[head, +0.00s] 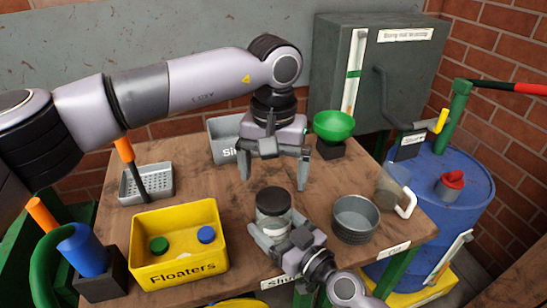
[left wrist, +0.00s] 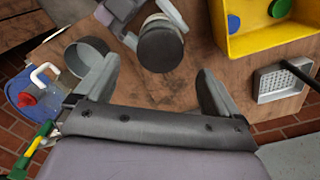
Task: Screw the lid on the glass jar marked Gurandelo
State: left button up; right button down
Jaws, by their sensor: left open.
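A jar (head: 272,222) with a dark lid (head: 273,199) on top stands upright near the front middle of the table. A pale band shows below the lid; no name on it is readable. In the left wrist view the dark lid (left wrist: 160,47) is seen from above. My right gripper (head: 277,228) comes from the front with its fingers on both sides of the jar, low down, apparently closed on it. My left gripper (head: 274,180) points down, open and empty, above and behind the jar. Its fingers (left wrist: 140,70) are spread wide, clear of the lid.
A yellow Floaters bin (head: 180,269) with green and blue round pieces stands left. A grey bowl (head: 355,218) and a clear mug (head: 391,190) stand right. A green bowl (head: 334,125) and a grey bin (head: 222,137) are behind. A perforated tray (head: 149,182) is back left.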

pick_arm(q)
jog(key=n, duration=0.5)
jog(key=shift+r, duration=0.2)
jog(key=n, duration=0.3)
jog(key=shift+r, duration=0.15)
jog(key=n, duration=0.4)
jog(key=shift+r+n, duration=0.2)
jog(key=shift+n, duration=0.1)
jog(key=n, duration=0.4)
jog(key=shift+r, duration=0.15)
jog(key=n, duration=0.5)
jog(key=shift+r, duration=0.2)
jog(key=n, duration=0.3)
jog(key=shift+r, duration=0.15)
jog(key=n, duration=0.4)
jog(key=shift+r+n, duration=0.2)
jog(key=shift+n, duration=0.2)
jog(key=n, duration=0.4)
jog(key=shift+r, duration=0.15)
